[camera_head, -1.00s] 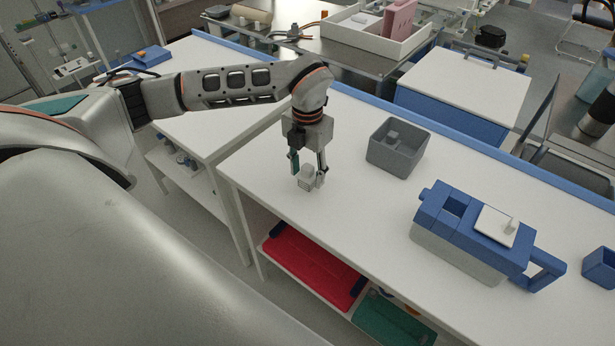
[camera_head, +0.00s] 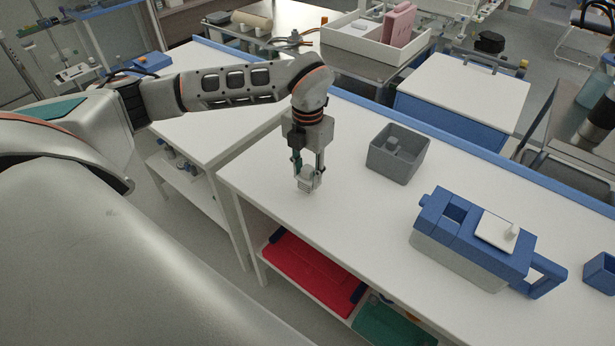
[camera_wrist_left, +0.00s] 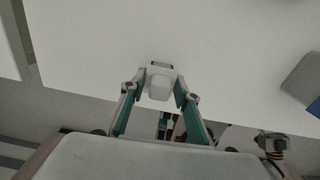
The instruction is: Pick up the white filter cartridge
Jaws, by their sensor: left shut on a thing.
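The white filter cartridge (camera_head: 306,181) is a small pale block with a ribbed lower part, near the left end of the white table. My left gripper (camera_head: 308,174) points down and is shut on it, with one finger on each side. In the left wrist view the cartridge (camera_wrist_left: 160,84) sits between the two fingertips of the gripper (camera_wrist_left: 159,92). I cannot tell whether its underside touches the table. My right gripper is not in view.
A grey open bin (camera_head: 397,155) with a small post inside stands right of the gripper. A blue and grey device (camera_head: 470,240) with a white lid stands further right, and a blue container (camera_head: 600,270) is at the right edge. The white tabletop (camera_head: 350,225) between is clear.

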